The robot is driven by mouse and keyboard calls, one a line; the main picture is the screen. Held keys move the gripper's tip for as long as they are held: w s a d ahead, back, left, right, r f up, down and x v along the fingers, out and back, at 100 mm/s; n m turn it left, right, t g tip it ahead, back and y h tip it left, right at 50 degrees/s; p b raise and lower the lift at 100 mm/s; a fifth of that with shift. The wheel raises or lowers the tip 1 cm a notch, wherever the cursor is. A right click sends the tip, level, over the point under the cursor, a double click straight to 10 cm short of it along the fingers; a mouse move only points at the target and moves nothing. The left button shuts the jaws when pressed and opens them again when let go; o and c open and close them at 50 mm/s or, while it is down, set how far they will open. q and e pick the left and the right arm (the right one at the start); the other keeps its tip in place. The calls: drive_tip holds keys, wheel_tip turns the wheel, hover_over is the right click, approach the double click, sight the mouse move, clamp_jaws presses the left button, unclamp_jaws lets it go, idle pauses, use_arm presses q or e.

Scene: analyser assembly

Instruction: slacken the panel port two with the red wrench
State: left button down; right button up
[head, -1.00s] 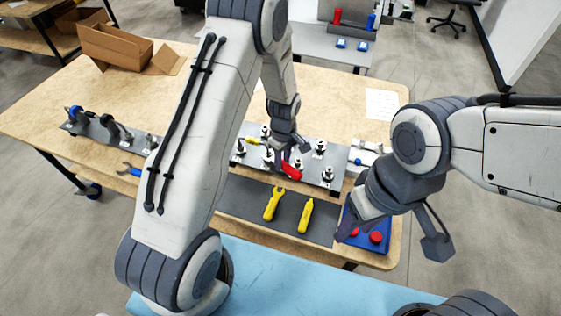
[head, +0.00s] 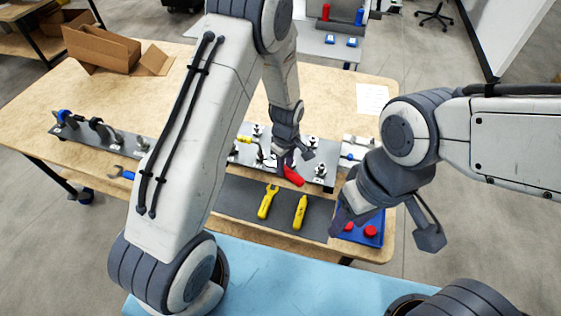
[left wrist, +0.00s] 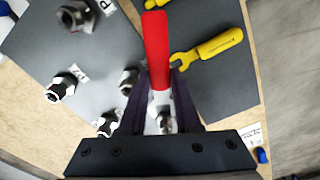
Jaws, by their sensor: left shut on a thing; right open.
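My left gripper (head: 284,163) is shut on the red wrench (head: 293,176), low over the grey panel (head: 312,144). In the left wrist view the red handle (left wrist: 157,48) points away from the jaws (left wrist: 160,98). The wrench's metal head is between the fingers, by a metal fitting (left wrist: 166,122); I cannot tell whether it is around it. Other panel ports (left wrist: 60,88) stand to the left with small label cards. The lettering is too unclear to tell which is port two. My right gripper (head: 343,212) is open and empty near the blue tray.
A yellow wrench (head: 268,202) and another yellow tool (head: 300,212) lie on the dark mat (head: 235,196) in front of the panel. The blue tray (head: 378,238) holds red parts (head: 371,231). A rack plate (head: 75,134) stands at left. A cardboard box (head: 100,48) is at back left.

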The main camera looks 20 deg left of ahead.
use_arm(q)
drive_tip(key=shift+s+d, duration=0.1)
drive_tip(key=shift+d, duration=0.1)
drive_tip(key=shift+s+r, duration=0.1)
wheel_tip(320, 180, up, 9)
drive_tip(key=s+p, duration=0.3)
drive_tip(key=p, duration=0.3)
drive_tip(key=shift+p, duration=0.35)
drive_tip(key=shift+a, duration=0.15)
